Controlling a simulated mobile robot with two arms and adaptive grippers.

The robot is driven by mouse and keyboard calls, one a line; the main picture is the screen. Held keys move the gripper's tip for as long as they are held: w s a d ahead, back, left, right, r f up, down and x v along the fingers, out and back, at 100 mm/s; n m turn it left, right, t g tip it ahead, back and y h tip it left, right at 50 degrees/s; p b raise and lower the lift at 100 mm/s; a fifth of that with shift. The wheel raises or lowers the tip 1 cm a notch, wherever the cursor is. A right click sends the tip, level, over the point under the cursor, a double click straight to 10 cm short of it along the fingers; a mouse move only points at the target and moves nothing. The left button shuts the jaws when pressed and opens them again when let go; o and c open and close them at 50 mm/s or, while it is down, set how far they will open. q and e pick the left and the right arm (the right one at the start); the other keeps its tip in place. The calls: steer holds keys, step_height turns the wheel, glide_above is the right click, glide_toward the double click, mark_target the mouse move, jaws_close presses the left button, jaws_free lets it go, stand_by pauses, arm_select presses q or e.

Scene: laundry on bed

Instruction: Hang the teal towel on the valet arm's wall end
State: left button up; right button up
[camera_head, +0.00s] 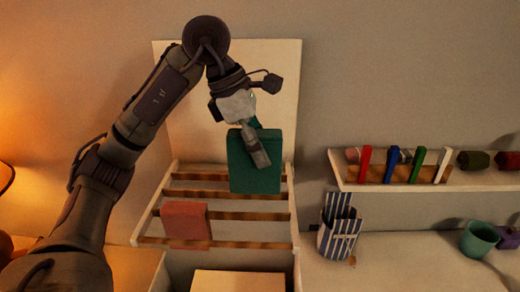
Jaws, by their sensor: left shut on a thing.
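The teal towel (254,172) hangs as a folded upright rectangle in front of the white back panel, at the rear right of the rack. My left gripper (257,150) comes down from above and is shut on its upper part. A finger covers some of the towel's front. The valet rack (148,222) has a white frame and several wooden bars. The towel overlaps the rear bars in the picture; I cannot tell whether it touches one. My right gripper is not in view.
A salmon-red cloth (186,225) hangs on the rack's front left. A white shelf (400,187) at right holds several coloured upright items. Below are a blue-striped bag (338,228) and a teal cup (478,239). The front bars at right are bare.

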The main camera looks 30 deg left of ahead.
arm_select(q)
step_height(320, 180, up, 15)
steer(key=p, duration=1.2)
steer(key=shift+f, duration=0.15)
